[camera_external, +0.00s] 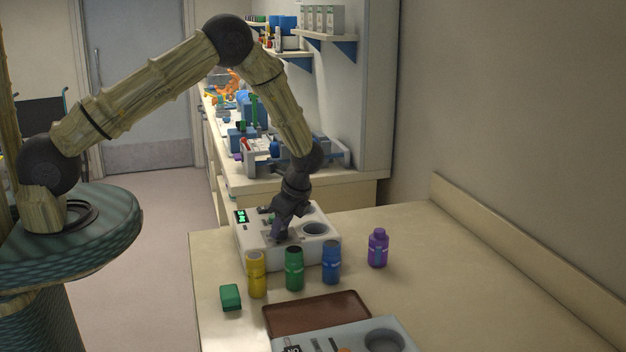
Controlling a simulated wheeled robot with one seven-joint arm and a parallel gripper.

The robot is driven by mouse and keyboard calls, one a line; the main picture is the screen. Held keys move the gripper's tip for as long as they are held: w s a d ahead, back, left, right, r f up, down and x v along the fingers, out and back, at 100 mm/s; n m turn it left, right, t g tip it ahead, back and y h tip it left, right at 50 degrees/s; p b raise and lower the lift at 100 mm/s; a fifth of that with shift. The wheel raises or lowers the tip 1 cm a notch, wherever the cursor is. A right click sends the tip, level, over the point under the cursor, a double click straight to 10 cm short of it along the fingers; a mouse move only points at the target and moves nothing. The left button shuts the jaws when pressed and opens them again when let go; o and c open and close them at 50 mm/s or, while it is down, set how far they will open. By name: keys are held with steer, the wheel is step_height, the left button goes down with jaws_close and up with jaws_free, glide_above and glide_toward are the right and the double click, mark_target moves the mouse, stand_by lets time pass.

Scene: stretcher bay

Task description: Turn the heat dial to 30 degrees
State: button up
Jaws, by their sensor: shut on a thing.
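A white box-shaped device (275,260) stands near the far left corner of the beige table. It has a small lit green display (241,216), whose digits are too small to read surely, and a round dark-rimmed well (314,229) on the right of its top. My gripper (279,234) points down onto the middle of the device's top, shut on what appears to be the heat dial. The dial itself is hidden by the fingers, so its angle cannot be told.
Yellow (257,275), green (294,270) and blue (331,264) cylinders stand in front of the device. A purple bottle (377,248) stands to the right, a green block (230,297) at left. A brown tray (317,314) and second device (400,326) lie nearer. The table's right side is clear.

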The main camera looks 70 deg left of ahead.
steer(key=n+g+h+b, duration=0.1)
steer(key=n, duration=0.3)
steer(key=shift+w+a+b, duration=0.1)
steer(key=shift+w+b, duration=0.05)
steer(key=shift+b, duration=0.15)
steer(key=shift+a+r+n+g+h+b, duration=0.1)
steer(key=shift+n+g+h+b, duration=0.35)
steer(key=shift+n, duration=0.95)
steer(key=shift+t+h, duration=0.25)
steer(key=o, duration=1)
steer(key=shift+c, duration=0.2)
steer(key=b+v, duration=0.4)
steer(key=v, duration=1.3)
steer(key=shift+w, duration=0.15)
steer(key=shift+r, duration=0.1)
